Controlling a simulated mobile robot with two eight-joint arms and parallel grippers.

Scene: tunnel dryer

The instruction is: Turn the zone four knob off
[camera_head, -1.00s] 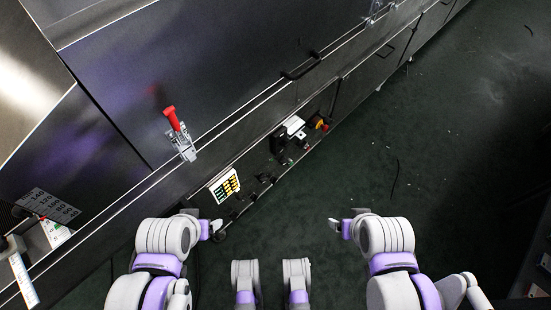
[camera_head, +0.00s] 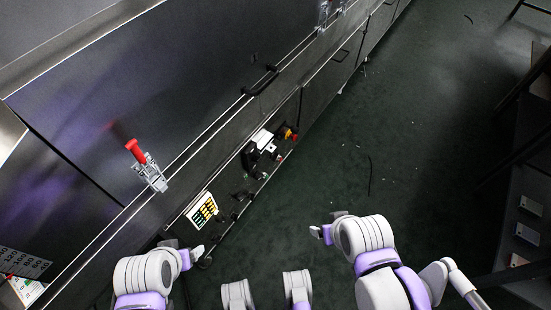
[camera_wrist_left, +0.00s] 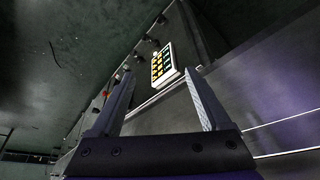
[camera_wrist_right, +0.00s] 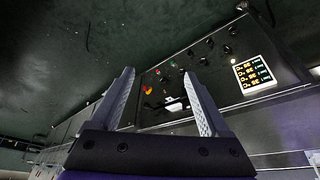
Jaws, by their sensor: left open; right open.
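The machine's low control panel shows a white-framed display (camera_head: 203,210) with green and yellow rows. It also shows in the left wrist view (camera_wrist_left: 163,65) and the right wrist view (camera_wrist_right: 255,75). Several small dark knobs (camera_wrist_right: 210,43) sit beside the display; their labels are too small to read, so I cannot tell which is zone four. My left gripper (camera_head: 195,252) is open and empty, just below the display in the head view. My right gripper (camera_head: 319,232) is open and empty over the floor, right of the panel. Neither touches a knob.
A red-and-yellow button (camera_head: 290,134) and a white-topped part (camera_head: 262,138) are farther along the panel. A red-handled toggle clamp (camera_head: 146,165) and a black handle (camera_head: 262,80) stand out on the machine. The green floor is mostly clear; a dark rack (camera_head: 525,210) stands at right.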

